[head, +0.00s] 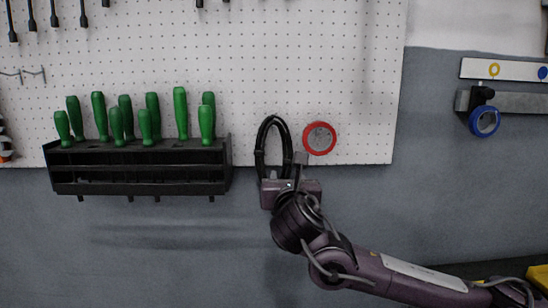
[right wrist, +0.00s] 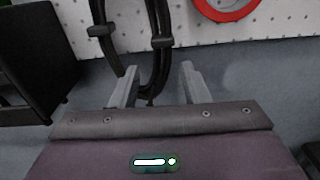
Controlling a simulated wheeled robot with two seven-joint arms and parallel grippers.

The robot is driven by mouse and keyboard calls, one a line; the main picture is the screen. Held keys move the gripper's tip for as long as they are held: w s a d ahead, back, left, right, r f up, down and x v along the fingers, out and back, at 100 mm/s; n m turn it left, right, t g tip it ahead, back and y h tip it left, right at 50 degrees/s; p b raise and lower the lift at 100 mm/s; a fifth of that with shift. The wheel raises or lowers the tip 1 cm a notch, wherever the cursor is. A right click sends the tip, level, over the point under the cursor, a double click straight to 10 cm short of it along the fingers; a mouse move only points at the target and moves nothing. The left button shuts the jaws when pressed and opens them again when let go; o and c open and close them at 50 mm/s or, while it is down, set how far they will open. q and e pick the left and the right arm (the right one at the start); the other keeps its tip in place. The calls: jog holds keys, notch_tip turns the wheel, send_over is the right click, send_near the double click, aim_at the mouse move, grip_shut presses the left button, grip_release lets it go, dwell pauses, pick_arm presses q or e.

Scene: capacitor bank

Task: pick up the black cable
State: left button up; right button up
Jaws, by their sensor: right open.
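The black cable (head: 261,146) is a coiled loop hanging against the white pegboard, left of a red tape roll. In the right wrist view the cable (right wrist: 163,62) hangs down with dark ties around it. My right gripper (head: 289,160) is open at the cable's lower part. In the right wrist view the fingers of my right gripper (right wrist: 158,80) stand apart, and the bottom of the loop shows between them, nearer the left finger. I cannot tell if a finger touches it. The lower end of the cable is partly hidden in the head view. My left gripper is not in view.
The red tape roll (head: 319,138) hangs close to the right of the cable. A black rack (head: 140,188) with several green-handled tools is on the left. A blue tape roll (head: 484,121) hangs at far right.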

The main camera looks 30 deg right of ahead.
aim_at(286, 169)
jog(key=w+d+p, duration=0.1)
jog(key=w+d+r+p, duration=0.1)
jog(key=w+p, duration=0.1)
jog(key=shift+w+d+p, duration=0.1)
jog(key=shift+w+p, duration=0.2)
jog(key=shift+w+d, duration=0.15)
jog(key=shift+w, duration=0.15)
jog(key=shift+w+d+f, duration=0.15)
jog(key=shift+w+f, duration=0.05)
jog(key=shift+r, duration=0.1)
grip_shut()
